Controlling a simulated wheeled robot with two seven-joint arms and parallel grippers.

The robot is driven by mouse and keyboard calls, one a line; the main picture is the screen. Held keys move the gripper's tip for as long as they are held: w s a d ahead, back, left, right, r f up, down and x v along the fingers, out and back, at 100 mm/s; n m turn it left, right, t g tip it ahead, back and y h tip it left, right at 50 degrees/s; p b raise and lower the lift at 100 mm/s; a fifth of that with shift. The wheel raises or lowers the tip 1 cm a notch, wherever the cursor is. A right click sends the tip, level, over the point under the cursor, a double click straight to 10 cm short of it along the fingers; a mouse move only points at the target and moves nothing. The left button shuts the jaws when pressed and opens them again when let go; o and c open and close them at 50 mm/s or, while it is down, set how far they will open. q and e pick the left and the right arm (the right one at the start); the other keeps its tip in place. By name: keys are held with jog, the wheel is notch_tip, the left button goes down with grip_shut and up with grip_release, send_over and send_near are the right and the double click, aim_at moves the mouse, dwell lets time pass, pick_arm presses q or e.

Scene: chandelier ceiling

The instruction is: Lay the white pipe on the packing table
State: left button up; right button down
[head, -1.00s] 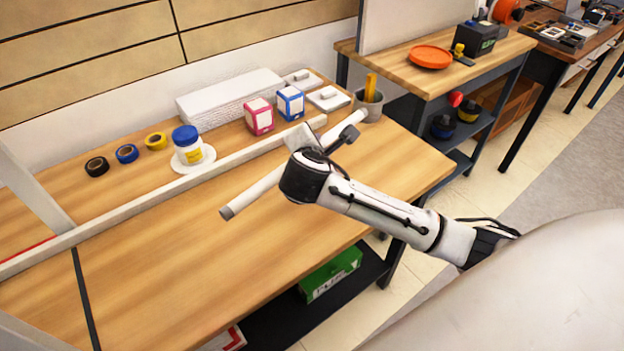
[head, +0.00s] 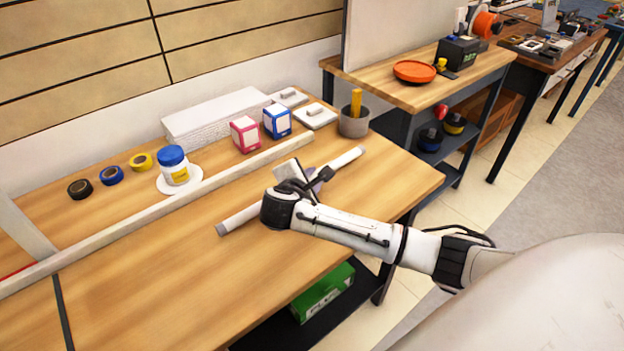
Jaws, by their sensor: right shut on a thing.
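The white pipe (head: 344,159) has grey ends and runs slantwise over the wooden packing table (head: 170,290), from lower left to upper right. My right gripper (head: 314,180) is shut on the pipe near its middle. The arm hides part of the grip and of the pipe's middle. The pipe is low over the tabletop, close to it or touching; I cannot tell which. My left gripper is not in view.
A raised white rail (head: 150,212) crosses the table behind the pipe. The table's front left is clear.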

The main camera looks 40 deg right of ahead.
jog(key=shift+f, duration=0.15)
jog(key=shift+f, duration=0.45)
jog(key=c, duration=1.8)
grip_release()
jog(key=shift+s+a+f, duration=0.1)
jog(key=shift+c, duration=0.2)
jog(key=shift+f, duration=0.1)
jog(key=shift+s, duration=0.1)
jog(key=shift+r, duration=0.5)
jog(key=p+v, duration=0.1)
jog(key=v, duration=1.1)
jog(key=shift+w+r, duration=0.25)
jog(key=shift+r, duration=0.1)
